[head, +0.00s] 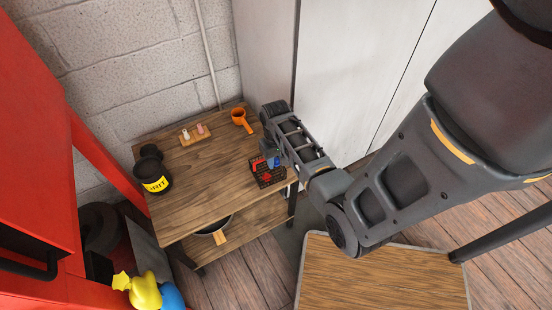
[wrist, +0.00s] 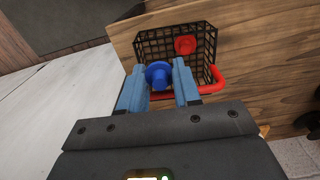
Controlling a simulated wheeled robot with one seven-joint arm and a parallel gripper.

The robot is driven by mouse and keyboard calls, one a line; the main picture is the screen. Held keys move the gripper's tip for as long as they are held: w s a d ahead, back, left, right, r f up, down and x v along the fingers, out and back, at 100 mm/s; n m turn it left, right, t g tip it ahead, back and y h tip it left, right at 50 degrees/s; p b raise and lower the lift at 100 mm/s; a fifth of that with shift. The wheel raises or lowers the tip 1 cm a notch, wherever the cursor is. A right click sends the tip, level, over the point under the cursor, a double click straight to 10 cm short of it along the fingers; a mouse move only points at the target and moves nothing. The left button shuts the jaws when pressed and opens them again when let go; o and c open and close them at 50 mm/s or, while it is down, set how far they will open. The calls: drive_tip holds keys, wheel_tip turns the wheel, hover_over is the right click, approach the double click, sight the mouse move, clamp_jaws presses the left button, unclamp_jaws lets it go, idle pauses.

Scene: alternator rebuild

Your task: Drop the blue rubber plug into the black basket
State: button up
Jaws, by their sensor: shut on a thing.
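The blue rubber plug (wrist: 158,75) is between the two blue fingers of my gripper (wrist: 158,82) in the wrist view. My gripper is shut on it. In the head view the plug (head: 275,162) is a small blue spot beside my gripper, partly hidden by it. The black basket (wrist: 150,45) is a wire-mesh basket with a red handle, and it stands on the wooden table. The plug appears over the near part of the basket in the wrist view; its exact height is unclear. The basket also shows in the head view (head: 262,181).
A red piece (wrist: 185,45) lies in the basket. The wooden table (head: 195,200) also bears an orange cup (head: 240,118), a small tray (head: 194,136) with two small items, and a black container with a yellow label (head: 154,177). A white cabinet (head: 345,60) stands beside the table.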

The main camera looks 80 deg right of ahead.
sight(276, 159)
drive_tip(key=o, duration=1.1)
wheel_tip(276, 159, up, 6)
drive_tip(key=p, duration=0.6)
drive_tip(key=shift+r, duration=1.5)
